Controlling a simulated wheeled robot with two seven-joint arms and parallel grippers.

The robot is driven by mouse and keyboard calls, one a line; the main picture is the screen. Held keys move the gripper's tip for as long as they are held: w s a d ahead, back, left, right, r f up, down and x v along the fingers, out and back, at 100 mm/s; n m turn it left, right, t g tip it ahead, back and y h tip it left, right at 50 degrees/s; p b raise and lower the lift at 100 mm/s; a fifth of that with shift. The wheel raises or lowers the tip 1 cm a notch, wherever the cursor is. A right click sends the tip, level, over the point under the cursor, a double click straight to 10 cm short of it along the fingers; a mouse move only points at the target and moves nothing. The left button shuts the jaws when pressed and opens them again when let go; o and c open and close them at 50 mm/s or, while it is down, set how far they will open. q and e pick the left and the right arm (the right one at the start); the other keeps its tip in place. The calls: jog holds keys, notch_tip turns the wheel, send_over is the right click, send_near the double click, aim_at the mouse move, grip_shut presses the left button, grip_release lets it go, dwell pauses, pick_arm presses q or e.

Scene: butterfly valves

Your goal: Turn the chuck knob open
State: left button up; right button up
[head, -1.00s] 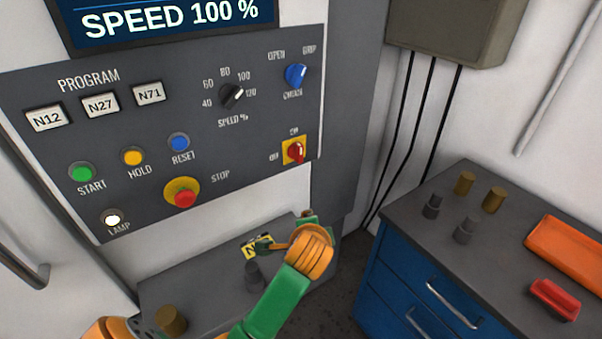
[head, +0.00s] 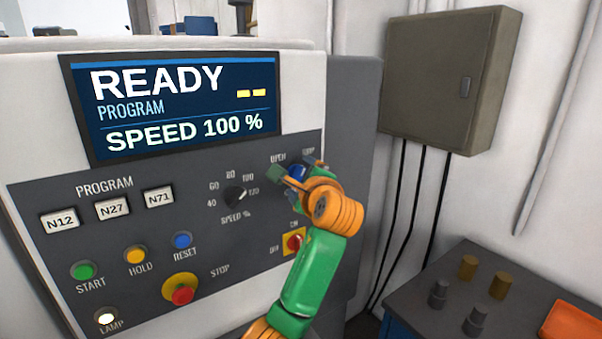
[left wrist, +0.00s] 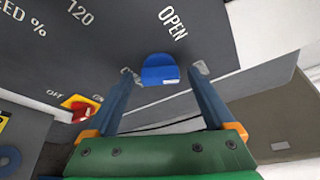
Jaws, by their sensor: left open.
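The blue chuck knob (head: 297,171) is on the upper right of the grey control panel, partly hidden by my left gripper in the head view. In the left wrist view the chuck knob (left wrist: 160,70) shows whole, below the word OPEN. My left gripper (head: 290,174) is in front of the knob. In the left wrist view its open fingers (left wrist: 165,72) stand one on each side of the knob, apart from it. My right gripper is not in view.
The red main switch (head: 293,243) on its yellow plate is just below the knob. The black speed knob (head: 235,196) is to the left. A screen (head: 170,105) above reads READY and SPEED 100 %. A grey wall box (head: 445,80) hangs at the right.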

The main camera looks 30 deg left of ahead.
pick_arm(q)
jog(key=shift+s+d, duration=0.15)
jog(key=shift+c, duration=0.8)
jog(key=c, duration=1.2)
jog(key=shift+f+n+t+b, duration=0.25)
jog(key=shift+n+t+b, duration=0.35)
jog(key=shift+n+b, duration=0.8)
jog(key=n+t+y+b, duration=0.1)
jog(key=n+b, duration=0.1)
jog(key=shift+f+b, duration=0.1)
jog(key=shift+b, duration=0.2)
jog(key=n+y+b, duration=0.1)
jog(key=n+b, duration=0.2)
jog(key=n, duration=0.1)
jog(key=shift+t+b, duration=0.3)
jog(key=shift+t, duration=0.1)
jog(key=shift+n+y+b, duration=0.6)
jog(key=shift+n+b, duration=0.2)
jog(key=shift+n, duration=0.4)
jog(key=shift+r, duration=0.25)
jog(key=o, duration=1.4)
jog(key=shift+f, duration=0.1)
jog(key=shift+c, duration=0.2)
